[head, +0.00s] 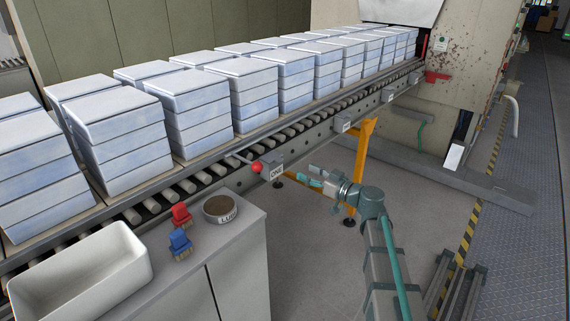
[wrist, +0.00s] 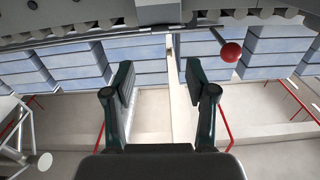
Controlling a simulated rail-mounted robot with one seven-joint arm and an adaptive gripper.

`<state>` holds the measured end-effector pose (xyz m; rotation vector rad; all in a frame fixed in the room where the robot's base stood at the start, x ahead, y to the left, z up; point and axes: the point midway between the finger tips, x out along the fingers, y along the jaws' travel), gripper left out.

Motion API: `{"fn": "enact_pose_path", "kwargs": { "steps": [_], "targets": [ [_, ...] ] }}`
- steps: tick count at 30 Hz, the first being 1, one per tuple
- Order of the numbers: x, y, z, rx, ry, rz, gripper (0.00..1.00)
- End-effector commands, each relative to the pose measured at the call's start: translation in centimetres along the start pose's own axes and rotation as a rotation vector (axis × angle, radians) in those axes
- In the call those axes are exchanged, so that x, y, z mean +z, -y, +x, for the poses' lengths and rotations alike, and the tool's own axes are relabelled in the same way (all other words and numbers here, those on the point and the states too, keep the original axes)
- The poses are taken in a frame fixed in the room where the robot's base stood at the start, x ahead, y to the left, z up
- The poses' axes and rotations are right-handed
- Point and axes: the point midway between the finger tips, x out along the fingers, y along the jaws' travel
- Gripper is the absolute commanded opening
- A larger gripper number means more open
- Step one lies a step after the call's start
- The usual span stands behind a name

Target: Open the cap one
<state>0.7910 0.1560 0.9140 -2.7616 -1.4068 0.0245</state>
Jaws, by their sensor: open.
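A small grey box labelled ONE (head: 272,172) is fixed to the side of the roller conveyor. A lever with a red ball knob (head: 257,167) is just left of the box. The red knob (wrist: 231,52) also shows at the upper right in the wrist view, on a thin rod. My gripper (head: 312,176) is to the right of the ONE box in the head view, apart from it. In the wrist view my gripper (wrist: 160,84) has its two dark fingers spread with nothing between them. The knob is outside the fingers, to their upper right.
Stacks of pale blue-white blocks (head: 122,128) line the roller conveyor (head: 190,187). A grey cabinet (head: 240,262) at lower left carries a white bin (head: 75,285), a round LUBE tin (head: 219,209), a red brush (head: 181,214) and a blue brush (head: 180,243). A yellow post (head: 361,165) stands behind my arm.

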Motion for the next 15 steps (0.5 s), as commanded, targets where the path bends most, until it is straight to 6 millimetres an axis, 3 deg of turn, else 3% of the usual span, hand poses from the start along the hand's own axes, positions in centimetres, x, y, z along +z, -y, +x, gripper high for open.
{"fn": "enact_pose_path", "kwargs": {
  "steps": [8, 15],
  "targets": [
    [0.0, -0.1, 1.8, -0.001, 0.004, -0.047, 0.56],
    [0.0, -0.1, 5.9, -0.002, 0.005, -0.044, 0.56]
  ]
}}
